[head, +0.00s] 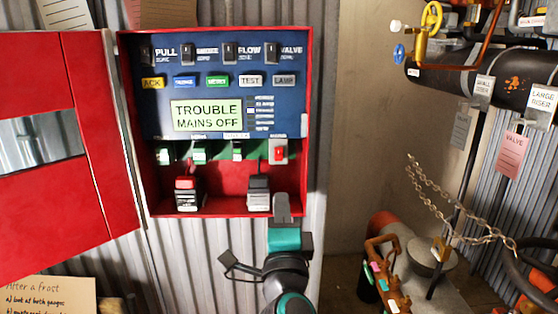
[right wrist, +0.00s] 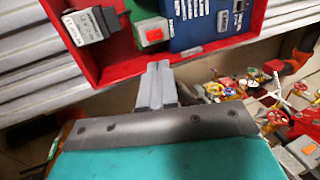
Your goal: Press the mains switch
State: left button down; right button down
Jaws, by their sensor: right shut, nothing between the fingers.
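The mains switch is a small red rocker (head: 278,153) on a light grey plate, at the right end of the lower row inside the open red panel box (head: 311,120). The panel's display (head: 206,115) reads "TROUBLE MAINS OFF". My right gripper (head: 282,206) is shut and empty, fingers pointing up, below the switch at the box's lower right edge. In the right wrist view the red switch (right wrist: 152,34) lies just beyond the shut fingertips (right wrist: 158,68), with a visible gap between. My left gripper is not in view.
Two grey-and-black blocks, one with a red top (head: 187,192) and one plain (head: 259,193), sit at the box's bottom. The red door (head: 95,130) stands open at left. Pipes with valves (head: 432,16) and a chain (head: 450,222) are at right.

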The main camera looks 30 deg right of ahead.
aim_at(278, 151)
jog(key=x, duration=1.2)
jog(key=shift+w+d+p, duration=0.25)
jog(key=shift+w+p, duration=0.1)
jog(key=shift+w+d+r, duration=0.1)
jog(key=shift+w, duration=0.05)
jog(key=shift+w, duration=0.1)
